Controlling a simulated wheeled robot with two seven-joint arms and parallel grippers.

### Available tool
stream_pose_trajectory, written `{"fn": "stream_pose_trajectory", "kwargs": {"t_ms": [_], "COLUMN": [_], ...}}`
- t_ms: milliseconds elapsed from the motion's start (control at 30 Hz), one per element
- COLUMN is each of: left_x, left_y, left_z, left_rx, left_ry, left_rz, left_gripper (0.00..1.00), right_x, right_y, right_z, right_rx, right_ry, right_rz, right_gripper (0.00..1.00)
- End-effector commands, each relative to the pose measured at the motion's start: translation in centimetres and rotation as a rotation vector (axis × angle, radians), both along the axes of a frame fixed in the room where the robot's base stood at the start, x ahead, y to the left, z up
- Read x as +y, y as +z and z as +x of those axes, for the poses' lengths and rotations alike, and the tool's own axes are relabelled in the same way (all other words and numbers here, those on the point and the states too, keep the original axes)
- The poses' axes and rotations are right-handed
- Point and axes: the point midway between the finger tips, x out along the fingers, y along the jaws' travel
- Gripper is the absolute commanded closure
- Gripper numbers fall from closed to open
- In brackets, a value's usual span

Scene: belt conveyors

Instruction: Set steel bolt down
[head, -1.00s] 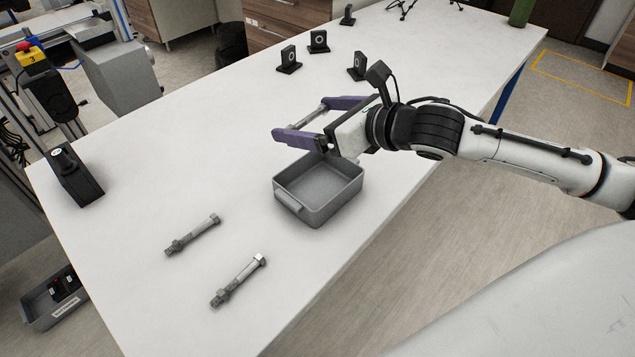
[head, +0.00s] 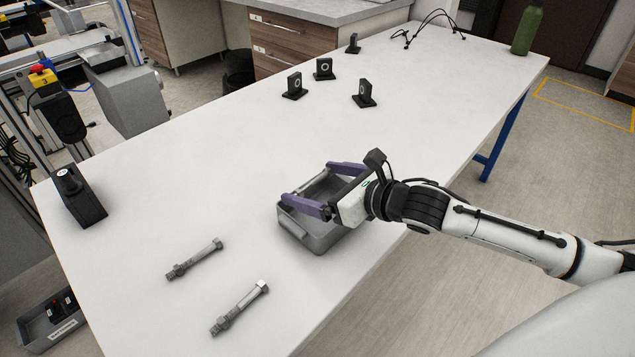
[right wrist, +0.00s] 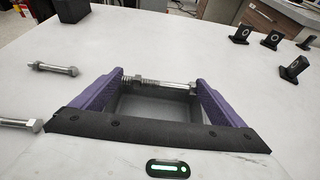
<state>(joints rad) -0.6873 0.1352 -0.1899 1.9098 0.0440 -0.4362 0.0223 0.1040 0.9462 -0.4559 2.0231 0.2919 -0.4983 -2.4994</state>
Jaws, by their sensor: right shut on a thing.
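My right gripper (head: 308,183) is shut on a steel bolt (right wrist: 165,84), held crosswise between its purple fingers. It is over the grey bin (head: 318,240), whose inside also shows below the bolt in the right wrist view (right wrist: 155,108). The bolt looks level and near rim height; whether it touches the bin I cannot tell. Two more steel bolts lie on the white table left of the bin, one farther (head: 195,260) and one nearer (head: 240,308). The gripper and arm hide part of the bin's inside and right side. My left gripper is not in view.
Several black upright parts with rings, one here (head: 364,93), stand toward the table's far end. A black device (head: 80,198) stands at the left edge. A green bottle (head: 526,30) is at the far right corner. The middle of the white table (head: 190,165) is clear.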

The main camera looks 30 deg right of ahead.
Motion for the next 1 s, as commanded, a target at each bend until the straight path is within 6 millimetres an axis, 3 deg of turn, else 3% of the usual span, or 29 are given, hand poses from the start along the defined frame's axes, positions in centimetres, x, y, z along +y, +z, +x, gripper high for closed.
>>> {"fn": "stream_pose_trajectory", "kwargs": {"t_ms": [433, 467, 500, 800, 1000], "left_x": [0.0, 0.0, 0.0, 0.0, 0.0], "left_y": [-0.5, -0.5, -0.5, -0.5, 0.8], "left_z": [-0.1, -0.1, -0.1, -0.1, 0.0], "left_rx": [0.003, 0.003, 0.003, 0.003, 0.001], "left_ry": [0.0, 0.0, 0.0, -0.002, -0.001], "left_rz": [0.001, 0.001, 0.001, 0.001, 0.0], "left_gripper": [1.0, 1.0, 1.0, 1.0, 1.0], "right_x": [0.0, 0.0, 0.0, 0.0, -0.1], "right_y": [-1.1, -1.1, -1.1, -1.0, 0.9], "right_z": [0.0, 0.0, 0.0, 0.0, -0.2], "right_rx": [0.0, 0.001, 0.001, 0.0, 0.0], "right_ry": [0.0, 0.0, 0.0, 0.0, 0.004], "right_rz": [-0.001, -0.001, 0.0, 0.0, -0.002], "right_gripper": [0.31, 0.03, 0.0, 0.0, 0.0]}}
